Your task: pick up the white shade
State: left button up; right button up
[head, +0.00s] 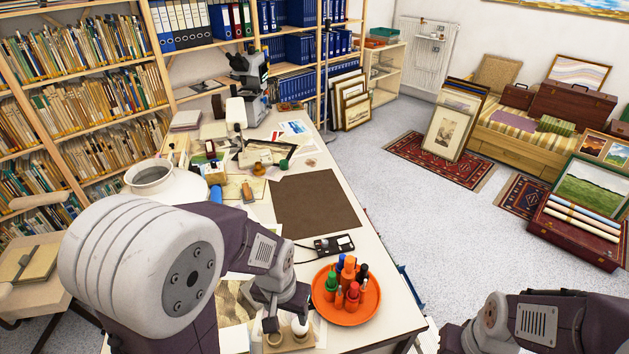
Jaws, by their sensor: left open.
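A white, shade-like piece (236,112) stands upright at the back of the table, in front of the microscope; I cannot tell for sure that it is the white shade. My left gripper (286,322) is open, pointing down over the table's near end, well apart from that piece. Small white and cream round pieces (301,327) lie at its fingertips; the fingers partly hide them, and I cannot tell if they touch. My right arm shows at the lower right; its fingertips are outside the frame.
An orange tray (345,313) with several bottles stands just right of my left gripper. A dark mat (315,203) lies bare mid-table. A large white pot (168,182) stands behind my left arm. A microscope (250,82) stands at the back.

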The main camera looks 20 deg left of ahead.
aim_at(156, 180)
jog(key=u, duration=1.85)
jog(key=i+j+z, duration=0.15)
jog(key=j+z, duration=0.2)
jog(key=j, duration=0.45)
jog(key=j+z, duration=0.3)
jog(key=j, duration=0.5)
jog(key=j+z, duration=0.35)
jog(key=j, duration=0.5)
